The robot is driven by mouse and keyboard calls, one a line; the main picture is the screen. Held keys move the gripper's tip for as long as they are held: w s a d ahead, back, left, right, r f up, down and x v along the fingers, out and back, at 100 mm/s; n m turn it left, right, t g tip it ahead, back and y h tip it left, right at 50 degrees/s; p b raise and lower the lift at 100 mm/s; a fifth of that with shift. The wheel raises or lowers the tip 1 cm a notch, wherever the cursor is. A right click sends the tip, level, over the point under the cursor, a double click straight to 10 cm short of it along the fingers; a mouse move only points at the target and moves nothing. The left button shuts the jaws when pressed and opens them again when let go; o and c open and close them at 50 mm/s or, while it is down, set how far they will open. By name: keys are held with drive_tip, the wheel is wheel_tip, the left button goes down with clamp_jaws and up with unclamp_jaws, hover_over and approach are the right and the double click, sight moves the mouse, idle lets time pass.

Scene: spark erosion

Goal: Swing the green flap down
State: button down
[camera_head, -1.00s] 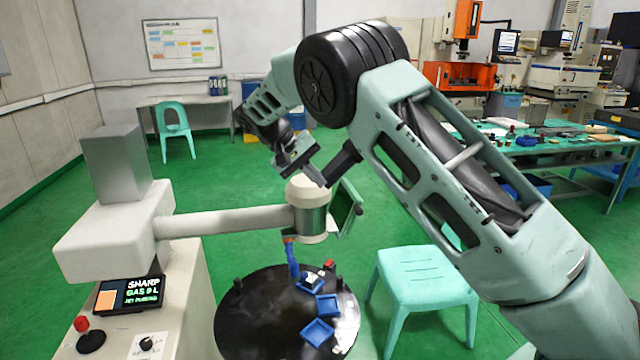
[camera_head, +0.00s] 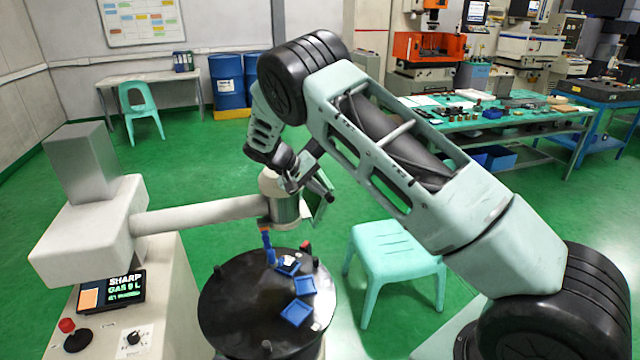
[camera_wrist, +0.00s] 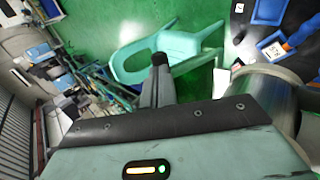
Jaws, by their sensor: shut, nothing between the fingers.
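The green flap (camera_head: 317,211) is a flat panel on the right side of the machine's pale cylindrical head (camera_head: 285,209). In the head view it stands steeply tilted, and my gripper hides part of its upper end. My gripper (camera_head: 328,194) is shut and empty, close to the flap's top; I cannot tell whether they touch. In the wrist view the shut fingers (camera_wrist: 159,62) show dark at the centre, and the metal head (camera_wrist: 272,88) is close on the right. I cannot make out the flap clearly in the wrist view.
A round black table (camera_head: 225,318) with several blue trays stands below the head. A white arm (camera_head: 200,214) joins the head to the machine column at left. Green floor (camera_head: 200,165) is open behind.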

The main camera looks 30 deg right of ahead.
drive_tip(key=shift+s+d+f, duration=0.1)
drive_tip(key=shift+d+f, duration=0.25)
drive_tip(key=shift+f, duration=0.05)
